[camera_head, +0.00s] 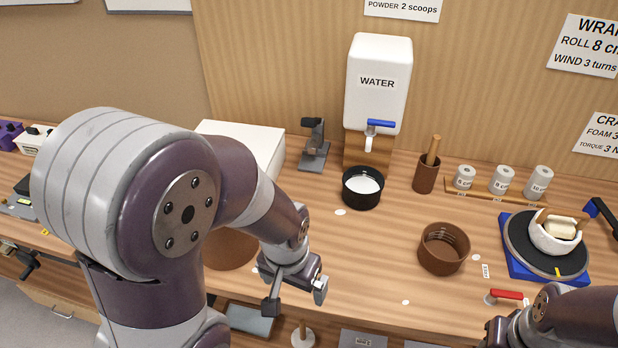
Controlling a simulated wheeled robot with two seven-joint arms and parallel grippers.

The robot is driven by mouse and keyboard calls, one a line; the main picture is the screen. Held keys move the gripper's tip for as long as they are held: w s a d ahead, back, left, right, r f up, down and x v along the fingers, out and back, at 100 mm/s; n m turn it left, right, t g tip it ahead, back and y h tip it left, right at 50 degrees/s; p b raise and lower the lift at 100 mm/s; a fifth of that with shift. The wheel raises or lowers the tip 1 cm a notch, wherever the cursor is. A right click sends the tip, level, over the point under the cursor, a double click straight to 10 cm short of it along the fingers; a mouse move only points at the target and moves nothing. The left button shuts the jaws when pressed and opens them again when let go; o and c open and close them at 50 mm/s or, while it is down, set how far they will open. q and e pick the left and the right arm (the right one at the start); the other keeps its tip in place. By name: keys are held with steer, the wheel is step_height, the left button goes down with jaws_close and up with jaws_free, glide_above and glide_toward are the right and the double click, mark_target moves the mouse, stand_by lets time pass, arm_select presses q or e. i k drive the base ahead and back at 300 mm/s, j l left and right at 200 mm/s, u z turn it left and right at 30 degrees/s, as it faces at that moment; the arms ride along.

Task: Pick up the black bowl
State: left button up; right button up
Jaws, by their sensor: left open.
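The black bowl (362,201) stands upright on the wooden bench, below the blue-handled tap of the white water tank (377,95). Something white fills its inside. My left gripper (296,297) is open and empty, with its fingers apart over the front of the bench. It is in front of the bowl and to its left, clear of it. Part of my right arm (560,320) shows at the lower right edge, and its fingers cannot be made out.
A brown bowl (443,262) stands right of the black bowl. A brown cup with a wooden handle (426,175) and several grey weights (502,181) stand behind. A turntable (517,262) with a white bowl is at right. A dark stand (314,150) is left of the tank.

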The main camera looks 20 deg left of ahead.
mark_target(362, 185)
steer(key=u, duration=0.45)
steer(key=i+z, duration=0.4)
steer(key=i+j+z, duration=0.2)
steer(key=z, duration=0.15)
steer(key=i+j+z, duration=0.25)
steer(key=z, duration=0.15)
